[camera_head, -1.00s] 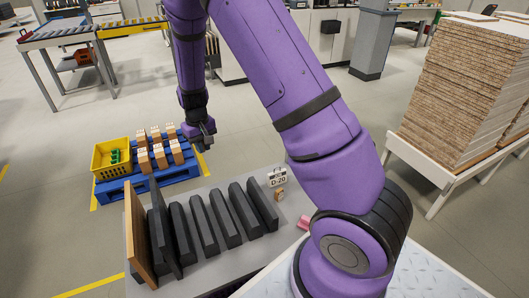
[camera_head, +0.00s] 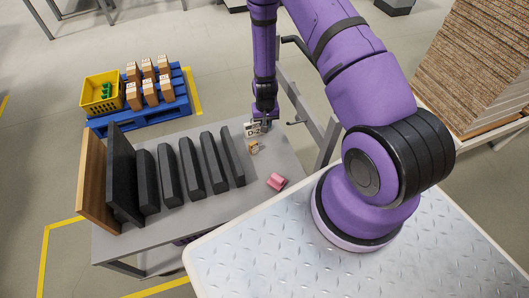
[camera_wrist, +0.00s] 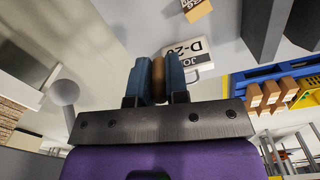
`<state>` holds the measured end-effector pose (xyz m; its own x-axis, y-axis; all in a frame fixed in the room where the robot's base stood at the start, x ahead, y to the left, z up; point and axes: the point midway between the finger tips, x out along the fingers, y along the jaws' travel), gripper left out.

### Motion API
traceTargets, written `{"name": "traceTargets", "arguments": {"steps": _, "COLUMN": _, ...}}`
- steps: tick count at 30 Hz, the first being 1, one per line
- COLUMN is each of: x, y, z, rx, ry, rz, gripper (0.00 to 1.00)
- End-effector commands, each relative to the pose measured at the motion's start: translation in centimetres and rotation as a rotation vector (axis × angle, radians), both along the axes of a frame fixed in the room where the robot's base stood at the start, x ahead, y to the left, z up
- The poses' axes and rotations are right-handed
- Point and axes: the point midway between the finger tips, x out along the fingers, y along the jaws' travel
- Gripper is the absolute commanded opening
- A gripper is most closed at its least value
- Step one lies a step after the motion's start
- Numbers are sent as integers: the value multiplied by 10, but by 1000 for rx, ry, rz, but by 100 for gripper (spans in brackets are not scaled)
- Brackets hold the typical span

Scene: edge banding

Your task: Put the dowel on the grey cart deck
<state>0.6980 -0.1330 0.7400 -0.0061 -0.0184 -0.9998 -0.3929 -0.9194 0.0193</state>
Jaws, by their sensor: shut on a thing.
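My gripper (camera_wrist: 159,82) is shut on the dowel (camera_wrist: 158,78), a brown wooden piece held between blue finger pads in the wrist view. In the head view my gripper (camera_head: 264,121) is at the far right edge of the grey cart deck (camera_head: 215,207), just behind the white D-20 job card; the dowel cannot be made out there. I cannot tell whether the dowel touches the deck. The job card (camera_head: 253,130) stands on the deck and also shows close beyond the fingers in the wrist view (camera_wrist: 186,51).
Black slotted dividers (camera_head: 190,166) and a brown panel (camera_head: 92,180) fill the deck's left and middle. A small wooden block (camera_head: 254,147) and a pink item (camera_head: 277,182) are at its right. A blue pallet (camera_head: 140,115) with boxes and a yellow crate (camera_head: 102,95) stands behind.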

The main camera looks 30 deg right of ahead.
Motion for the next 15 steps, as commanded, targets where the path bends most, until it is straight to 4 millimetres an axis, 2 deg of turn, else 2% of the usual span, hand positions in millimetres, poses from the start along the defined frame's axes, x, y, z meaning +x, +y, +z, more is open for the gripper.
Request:
{"name": "traceTargets", "arguments": {"steps": 1, "x": -10, "y": -2, "z": -15, "rx": 5, "ry": 5, "rz": -28, "gripper": 0}}
{"name": "traceTargets", "arguments": {"steps": 3, "x": -18, "y": -3, "z": -29, "rx": 10, "ry": 1, "rz": -60, "gripper": 0}}
{"name": "traceTargets", "arguments": {"steps": 6, "x": -26, "y": -3, "z": -42, "rx": 14, "ry": -5, "rz": -92, "gripper": 0}}
{"name": "traceTargets", "arguments": {"steps": 11, "x": -31, "y": -3, "z": -58, "rx": 18, "ry": -7, "rz": -112, "gripper": 0}}
{"name": "traceTargets", "arguments": {"steps": 15, "x": -32, "y": -3, "z": -81, "rx": 18, "ry": -6, "rz": -113, "gripper": 0}}
